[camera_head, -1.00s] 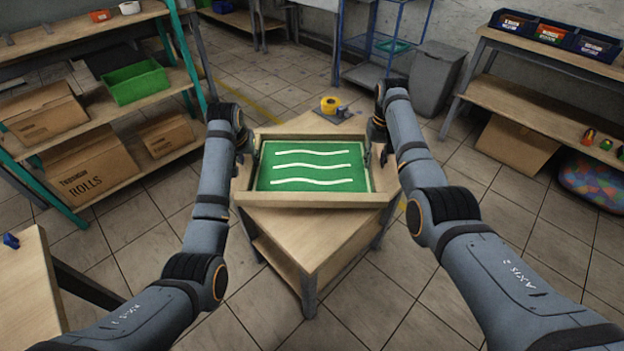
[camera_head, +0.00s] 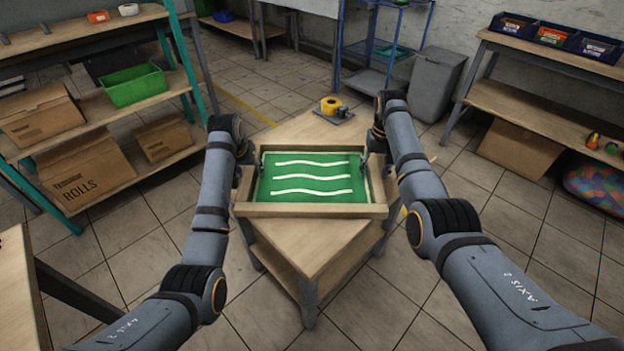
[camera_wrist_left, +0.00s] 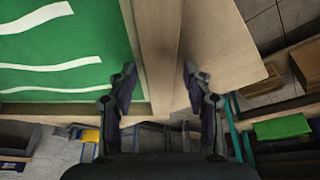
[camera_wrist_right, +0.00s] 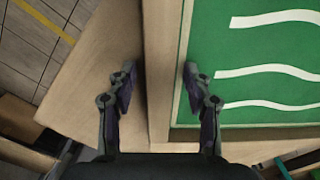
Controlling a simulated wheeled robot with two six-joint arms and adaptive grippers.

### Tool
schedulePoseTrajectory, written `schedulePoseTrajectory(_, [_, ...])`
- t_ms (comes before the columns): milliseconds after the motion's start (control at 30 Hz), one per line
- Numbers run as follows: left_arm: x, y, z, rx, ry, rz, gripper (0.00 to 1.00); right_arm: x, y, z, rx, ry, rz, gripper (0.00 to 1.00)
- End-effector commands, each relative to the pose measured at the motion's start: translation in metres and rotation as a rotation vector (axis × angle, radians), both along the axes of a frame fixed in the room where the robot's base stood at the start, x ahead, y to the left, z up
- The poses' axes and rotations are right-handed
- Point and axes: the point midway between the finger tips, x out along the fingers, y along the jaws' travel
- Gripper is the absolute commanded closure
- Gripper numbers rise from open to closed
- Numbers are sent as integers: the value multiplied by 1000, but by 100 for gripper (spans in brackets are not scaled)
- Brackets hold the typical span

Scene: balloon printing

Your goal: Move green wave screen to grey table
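The green wave screen (camera_head: 310,178), a green panel with three white wavy lines in a wooden frame, lies flat on a small wooden table (camera_head: 300,243). My left gripper (camera_head: 250,163) is at the frame's left side, and my right gripper (camera_head: 375,163) is at its right side. In the left wrist view, my left gripper (camera_wrist_left: 159,75) is open, with the frame's side rail between its spread fingers. In the right wrist view, my right gripper (camera_wrist_right: 159,74) is open, with the opposite rail between its fingers. I cannot tell which surface is the grey table; a pale tabletop (camera_head: 318,7) shows at the top edge.
A yellow tape roll on a dark holder (camera_head: 333,107) stands behind the screen on the same table. Shelves with cardboard boxes (camera_head: 85,172) and a green bin (camera_head: 134,85) are at left. A grey waste bin (camera_head: 436,88) and wooden shelving (camera_head: 515,108) are at right. Tiled floor lies open between.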

Motion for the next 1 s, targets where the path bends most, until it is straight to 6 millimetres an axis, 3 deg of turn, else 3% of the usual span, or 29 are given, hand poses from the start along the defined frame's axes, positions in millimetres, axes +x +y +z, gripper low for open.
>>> schedulePoseTrajectory(267, [-1, 0, 5, 0, -3, 0, 49, 0, 0, 0, 0, 0, 0, 49])
schedulePoseTrajectory(700, [-37, 1, 92, 0, -3, 0, 49, 0, 0, 0, 0, 0, 0, 49])
schedulePoseTrajectory(1000, [-46, 1, 111, 0, 0, 0, 49, 0, 0, 0, 0, 0, 0, 49])
